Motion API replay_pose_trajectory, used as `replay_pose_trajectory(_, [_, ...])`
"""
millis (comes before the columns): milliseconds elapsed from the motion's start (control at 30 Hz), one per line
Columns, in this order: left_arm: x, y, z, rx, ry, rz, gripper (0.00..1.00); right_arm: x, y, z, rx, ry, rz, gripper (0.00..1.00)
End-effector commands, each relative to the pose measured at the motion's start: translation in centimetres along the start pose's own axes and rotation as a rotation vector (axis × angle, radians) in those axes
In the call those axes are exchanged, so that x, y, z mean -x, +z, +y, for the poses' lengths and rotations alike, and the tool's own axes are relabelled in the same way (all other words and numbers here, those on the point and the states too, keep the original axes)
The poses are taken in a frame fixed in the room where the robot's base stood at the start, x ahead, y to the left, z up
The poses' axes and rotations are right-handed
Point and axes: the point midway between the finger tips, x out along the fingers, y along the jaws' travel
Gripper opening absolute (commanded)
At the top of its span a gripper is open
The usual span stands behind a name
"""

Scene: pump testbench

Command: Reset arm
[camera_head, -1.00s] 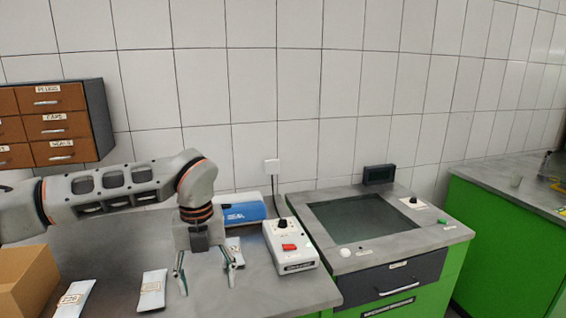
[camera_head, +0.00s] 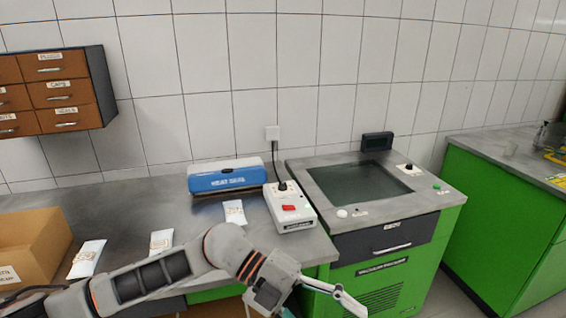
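My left arm comes in from the lower left, in front of the workbench (camera_head: 120,215). Its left gripper (camera_head: 322,304) is low in the picture, in front of the green cabinet of the testbench (camera_head: 385,285). The fingers are spread apart with nothing seen between them, and one finger runs partly off the bottom edge. My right gripper is not in view.
On the workbench are a blue heat sealer (camera_head: 226,178), a white control box (camera_head: 290,212) with a red switch, several white packets (camera_head: 235,212) and a cardboard box (camera_head: 35,245). A drawer unit (camera_head: 55,92) hangs on the wall.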

Motion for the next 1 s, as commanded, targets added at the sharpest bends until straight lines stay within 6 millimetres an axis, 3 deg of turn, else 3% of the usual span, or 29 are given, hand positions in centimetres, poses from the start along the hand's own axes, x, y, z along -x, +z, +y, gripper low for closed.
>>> replay_pose_trajectory(33, [-1.1,-0.8,-1.3,0.013,-0.114,0.019,0.62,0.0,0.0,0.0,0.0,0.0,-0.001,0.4])
replay_pose_trajectory(167, [-1.5,-1.4,-4.8,0.053,-0.396,0.012,0.62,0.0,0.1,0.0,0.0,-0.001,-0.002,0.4])
replay_pose_trajectory(300, [0.2,-0.4,-7.0,0.142,-0.683,-0.048,0.62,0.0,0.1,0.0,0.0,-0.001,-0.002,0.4])
replay_pose_trajectory(467, [3.9,2.2,-6.5,0.295,-0.972,-0.18,0.62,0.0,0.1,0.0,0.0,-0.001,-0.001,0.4])
replay_pose_trajectory(567, [6.6,4.4,-4.1,0.418,-1.122,-0.291,0.62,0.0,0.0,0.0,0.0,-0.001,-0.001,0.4])
replay_pose_trajectory(667, [9.0,6.4,-0.1,0.561,-1.244,-0.417,0.62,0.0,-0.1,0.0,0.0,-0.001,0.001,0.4])
replay_pose_trajectory(767, [11.1,7.8,5.4,0.722,-1.336,-0.555,0.62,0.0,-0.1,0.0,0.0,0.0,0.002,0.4])
replay_pose_trajectory(833, [12.1,8.3,10.1,0.844,-1.38,-0.656,0.62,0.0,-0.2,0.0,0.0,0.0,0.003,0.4])
replay_pose_trajectory(1000, [13.1,7.3,21.8,1.13,-1.414,-0.882,0.62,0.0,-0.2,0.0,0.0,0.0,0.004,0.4])
